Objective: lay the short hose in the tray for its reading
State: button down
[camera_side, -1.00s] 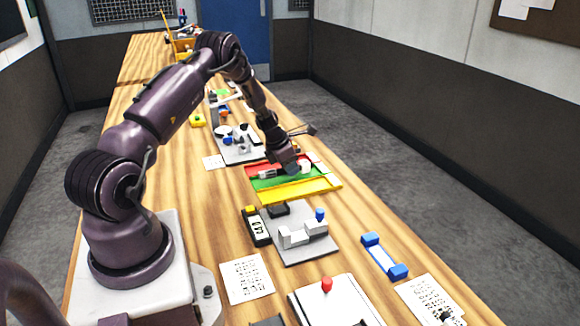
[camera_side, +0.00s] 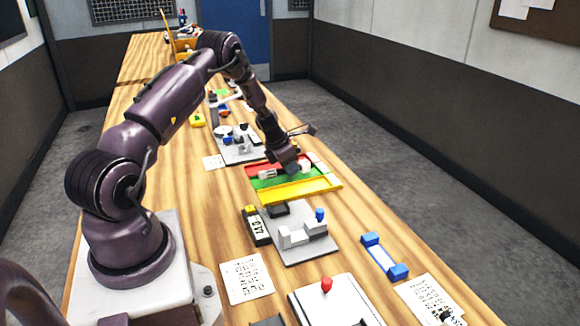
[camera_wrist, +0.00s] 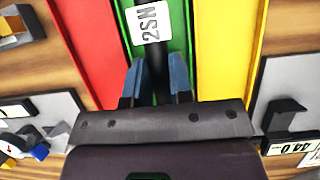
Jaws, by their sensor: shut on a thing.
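A coloured tray with red, green and yellow lanes lies under my gripper; its yellow lane (camera_side: 300,190) is nearest in the side view and at right in the wrist view (camera_wrist: 225,50). In the wrist view a black hose (camera_wrist: 157,72) with a white tag (camera_wrist: 148,22) reading "2SN" lies along the green lane. My gripper (camera_wrist: 157,80) has its two blue fingers on either side of this hose and is shut on it. In the side view my gripper (camera_side: 289,171) is low over the tray and hides the hose. I cannot tell whether the hose touches the lane floor.
In front of the tray is a grey plate with white blocks and a blue knob (camera_side: 319,215), beside a black meter (camera_side: 256,227). A blue-ended holder (camera_side: 384,257) lies to the right. A red-knobbed white plate (camera_side: 338,303) and printed sheets (camera_side: 246,280) are nearer.

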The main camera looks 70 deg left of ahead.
jog(key=shift+f, duration=0.6)
jog(key=c, duration=0.9)
grip_release()
jog(key=shift+r, duration=3.45)
